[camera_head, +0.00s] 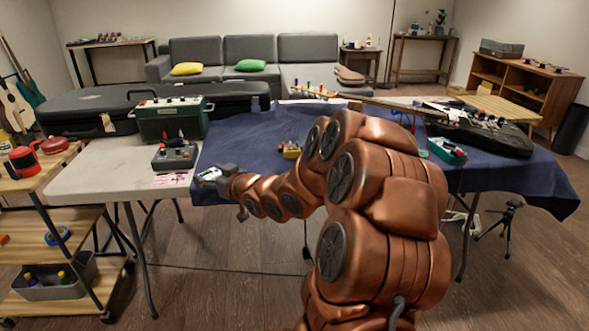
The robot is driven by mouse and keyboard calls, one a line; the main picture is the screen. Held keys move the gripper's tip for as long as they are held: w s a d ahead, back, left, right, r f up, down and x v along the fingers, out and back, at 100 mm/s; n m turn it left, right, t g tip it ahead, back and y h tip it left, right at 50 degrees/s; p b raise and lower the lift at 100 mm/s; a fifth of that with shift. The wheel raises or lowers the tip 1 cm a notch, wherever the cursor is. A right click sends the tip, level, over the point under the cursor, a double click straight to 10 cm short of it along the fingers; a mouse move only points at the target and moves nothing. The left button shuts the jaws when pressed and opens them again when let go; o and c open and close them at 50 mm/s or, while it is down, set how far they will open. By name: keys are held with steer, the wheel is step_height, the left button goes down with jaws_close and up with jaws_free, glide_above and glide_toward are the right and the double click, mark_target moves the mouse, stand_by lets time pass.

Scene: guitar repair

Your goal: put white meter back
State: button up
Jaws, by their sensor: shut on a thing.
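My gripper (215,179) is at the left end of my copper arm, at the front edge of the blue cloth, near where it meets the bare tabletop. It is shut on a small white thing, which looks like the white meter (208,174). The fingers hide part of the meter, and its face is too small to read. I cannot tell whether it touches the cloth or is held just above it.
A grey box with knobs (174,156) and a green amplifier (171,119) stand left of my gripper. A small yellow pedal (291,150) sits on the blue cloth (250,143). A dark guitar (487,135) lies at the right. The light tabletop (112,172) has free room at the left.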

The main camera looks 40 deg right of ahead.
steer(key=s+d+m+h+p, duration=0.1)
steer(key=s+d+m+h, duration=0.15)
steer(key=s+d, duration=0.95)
steer(key=s+d+m+h+p, duration=0.1)
steer(key=s+d+h, duration=0.5)
steer(key=d, duration=1)
steer(key=w, duration=0.4)
steer(key=w+a+f+y+b, duration=0.1)
steer(key=w, duration=0.4)
steer(key=w+f+y+b, duration=0.1)
steer(key=w, duration=0.3)
steer(key=shift+w+a+g+y, duration=0.15)
steer(key=shift+w+g+y, duration=0.1)
steer(key=shift+g, duration=0.15)
steer(key=shift+f+b, duration=0.7)
steer(key=shift+f, duration=1.05)
steer(key=o, duration=1.4)
steer(key=shift+f, duration=0.1)
steer(key=shift+c, duration=0.2)
steer(key=p+v, duration=0.1)
steer(key=v, duration=1.1)
